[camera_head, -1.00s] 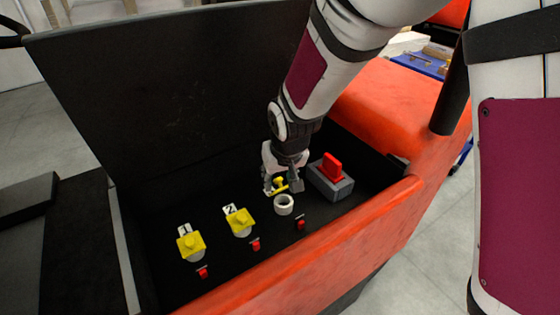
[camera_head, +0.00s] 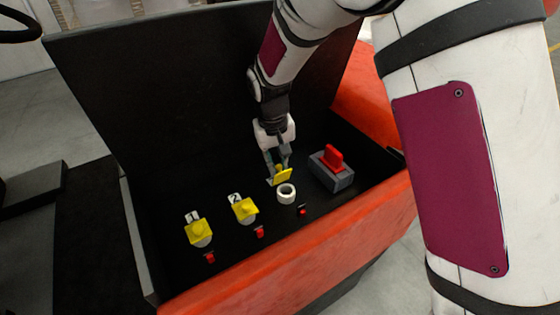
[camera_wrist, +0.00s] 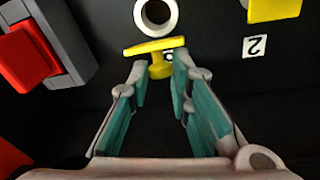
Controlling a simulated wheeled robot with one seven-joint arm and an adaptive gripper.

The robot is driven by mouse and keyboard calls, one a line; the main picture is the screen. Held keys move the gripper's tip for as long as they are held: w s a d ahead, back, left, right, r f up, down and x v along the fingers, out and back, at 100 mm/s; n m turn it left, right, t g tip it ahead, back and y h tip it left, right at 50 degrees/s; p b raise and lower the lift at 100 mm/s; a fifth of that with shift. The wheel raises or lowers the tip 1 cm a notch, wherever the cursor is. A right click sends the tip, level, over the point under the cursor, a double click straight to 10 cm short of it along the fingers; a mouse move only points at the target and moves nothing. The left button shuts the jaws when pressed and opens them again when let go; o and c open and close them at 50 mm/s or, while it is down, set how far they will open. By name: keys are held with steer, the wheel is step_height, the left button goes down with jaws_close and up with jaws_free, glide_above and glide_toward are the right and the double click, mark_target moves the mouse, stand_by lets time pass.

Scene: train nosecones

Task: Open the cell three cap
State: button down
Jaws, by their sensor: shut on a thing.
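The white cell neck (camera_head: 287,194) to the right of cell 2 stands uncovered, its dark round opening showing. It also shows at the top of the wrist view (camera_wrist: 155,14). Its yellow cap (camera_head: 283,177) is tilted up on the far side of the neck. In the wrist view, the yellow cap (camera_wrist: 155,47) has its knob between my fingertips. My gripper (camera_head: 277,165) is shut on that knob, and its fingertips also show in the wrist view (camera_wrist: 158,74). The number label there is mostly hidden by the cap and fingers.
Yellow caps one (camera_head: 198,231) and two (camera_head: 244,208) sit closed to the left. A grey block with a red handle (camera_head: 333,160) stands close to my gripper's right. Small red parts (camera_head: 260,232) line the front, before the orange wall (camera_head: 300,260).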

steer(key=shift+w+a+g, duration=0.1)
steer(key=shift+g, duration=0.2)
steer(key=c, duration=1.5)
jaws_free()
steer(key=shift+o, duration=0.2)
